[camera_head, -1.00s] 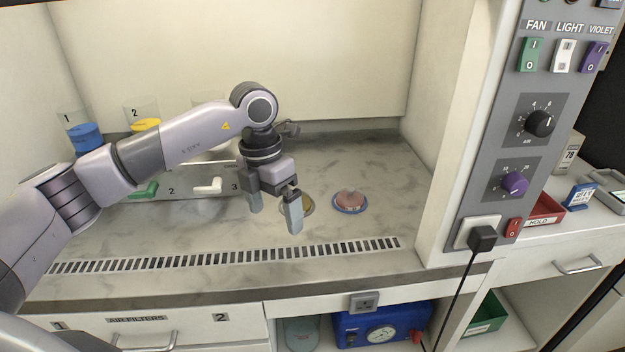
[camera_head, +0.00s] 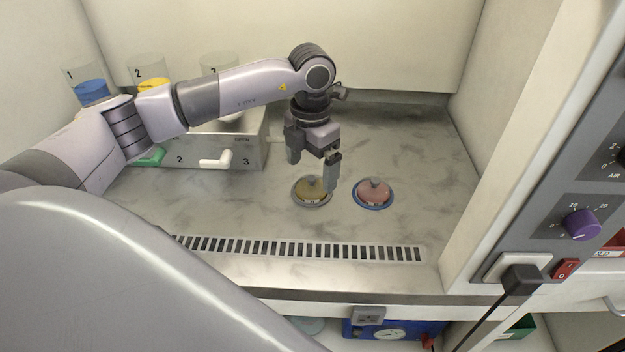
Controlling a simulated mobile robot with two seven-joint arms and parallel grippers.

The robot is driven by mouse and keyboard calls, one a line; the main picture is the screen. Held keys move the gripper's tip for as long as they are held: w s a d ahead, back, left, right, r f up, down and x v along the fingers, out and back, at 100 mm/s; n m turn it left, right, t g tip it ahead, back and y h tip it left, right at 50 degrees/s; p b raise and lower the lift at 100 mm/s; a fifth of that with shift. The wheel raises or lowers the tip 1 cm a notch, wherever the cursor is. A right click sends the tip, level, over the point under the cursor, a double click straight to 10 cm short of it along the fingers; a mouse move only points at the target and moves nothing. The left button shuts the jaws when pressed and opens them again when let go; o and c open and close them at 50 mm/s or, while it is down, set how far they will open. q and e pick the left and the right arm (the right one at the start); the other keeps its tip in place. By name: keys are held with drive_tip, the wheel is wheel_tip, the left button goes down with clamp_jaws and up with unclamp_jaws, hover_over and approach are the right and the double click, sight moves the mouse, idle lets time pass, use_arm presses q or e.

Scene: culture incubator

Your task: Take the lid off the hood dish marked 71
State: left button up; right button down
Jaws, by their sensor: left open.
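Two lidded dishes lie on the hood floor. One dish (camera_head: 311,190) has a yellowish lid with a knob and a pale rim. The other dish (camera_head: 374,191) has a pink lid with a grey knob and a blue rim. Small labels sit on their front edges, but the numbers are too small to read. My left gripper (camera_head: 313,172) is open and empty, pointing down just above and behind the yellowish dish. One finger overlaps the right side of that dish in the picture. My right gripper does not show.
A metal box (camera_head: 238,150) with numbered valve handles stands at the left, with cylinders of blue (camera_head: 91,91) and yellow (camera_head: 152,86) behind it. A slotted vent (camera_head: 300,248) runs along the front. The control panel pillar bounds the right. The floor right of the pink dish is clear.

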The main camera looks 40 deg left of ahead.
sight(312, 178)
use_arm(q)
drive_tip(key=shift+f, duration=1.25)
drive_tip(key=c, duration=1.1)
wheel_tip(312, 178, up, 20)
